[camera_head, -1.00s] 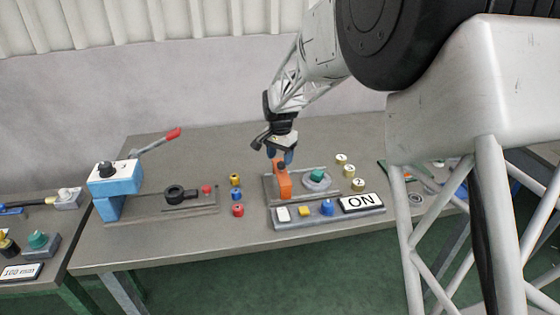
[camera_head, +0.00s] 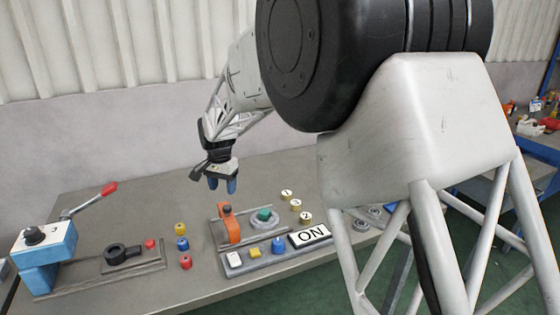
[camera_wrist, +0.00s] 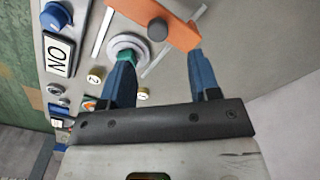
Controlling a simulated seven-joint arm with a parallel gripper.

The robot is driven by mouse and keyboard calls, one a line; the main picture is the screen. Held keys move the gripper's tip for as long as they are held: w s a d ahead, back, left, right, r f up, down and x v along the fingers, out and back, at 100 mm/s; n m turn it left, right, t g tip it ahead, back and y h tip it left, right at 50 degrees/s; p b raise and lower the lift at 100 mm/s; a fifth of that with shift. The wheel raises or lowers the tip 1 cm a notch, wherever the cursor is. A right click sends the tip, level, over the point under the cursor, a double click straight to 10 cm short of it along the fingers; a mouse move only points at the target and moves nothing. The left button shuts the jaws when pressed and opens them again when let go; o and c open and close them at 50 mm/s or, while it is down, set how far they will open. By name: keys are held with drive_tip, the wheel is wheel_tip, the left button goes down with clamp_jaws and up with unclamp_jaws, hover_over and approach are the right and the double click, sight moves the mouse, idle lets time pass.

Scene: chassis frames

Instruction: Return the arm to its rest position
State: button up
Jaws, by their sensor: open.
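My gripper (camera_head: 222,186) is above the table, behind the orange upright part (camera_head: 230,224) of the control panel. Its two blue fingers point down, are apart and hold nothing. In the wrist view the blue fingers of my gripper (camera_wrist: 165,75) are spread, with the orange part (camera_wrist: 150,18) and a green button on a round grey base (camera_wrist: 125,45) beyond them. I cannot judge the exact gap to the orange part, but the head view shows the fingers above and behind it.
The grey table (camera_head: 120,200) holds a blue press with a red-tipped lever (camera_head: 50,255), small coloured cylinders (camera_head: 182,244), numbered discs (camera_head: 296,205) and an ON plate (camera_head: 310,236). My arm covers the right side. The table's back left is clear.

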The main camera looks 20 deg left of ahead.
drive_tip(key=shift+d, duration=0.1)
drive_tip(key=s+d+r, duration=0.2)
drive_tip(key=d+r, duration=0.2)
drive_tip(key=d, duration=0.9)
drive_tip(key=s+d+r+t, duration=0.15)
drive_tip(key=d+r, duration=0.35)
drive_tip(key=d, duration=0.8)
drive_tip(key=s+d+r, duration=0.2)
drive_tip(key=d+r, duration=0.2)
drive_tip(key=d, duration=0.9)
drive_tip(key=s+d, duration=1.1)
drive_tip(key=d, duration=0.4)
drive_tip(key=s+d+f, duration=0.2)
drive_tip(key=s+d, duration=0.3)
drive_tip(key=s, duration=0.2)
drive_tip(key=s+d+f+t, duration=0.1)
drive_tip(key=s+d+f, duration=0.1)
drive_tip(key=s+d, duration=0.3)
drive_tip(key=s, duration=0.3)
drive_tip(key=shift+s+f, duration=0.15)
